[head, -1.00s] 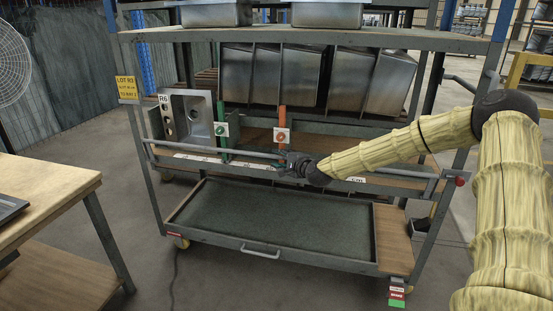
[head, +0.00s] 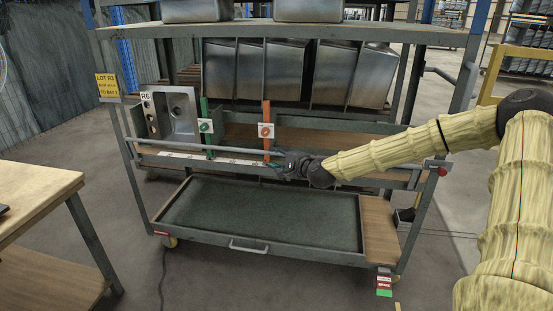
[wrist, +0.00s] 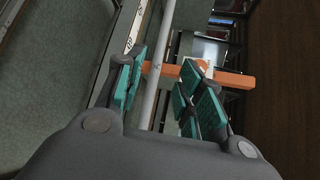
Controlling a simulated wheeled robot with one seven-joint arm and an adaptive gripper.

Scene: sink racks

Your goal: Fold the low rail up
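The low rail (head: 232,149) is a thin grey bar running level across the front of the cart's middle shelf. My gripper (head: 276,167) is at the rail, just right of the orange upright. In the wrist view my gripper (wrist: 162,92) has its two teal-padded fingers apart. The rail (wrist: 157,60) passes between them, with gaps visible on either side, so it does not look clamped. My gripper and wrist hide part of the rail in the head view.
An orange upright (head: 266,124) and a green upright (head: 205,125) stand behind the rail. A steel sink (head: 174,114) is at the shelf's left. Tilted steel basins (head: 290,72) stand behind. A dark tray (head: 265,216) lies below. A wooden table (head: 35,195) is at left.

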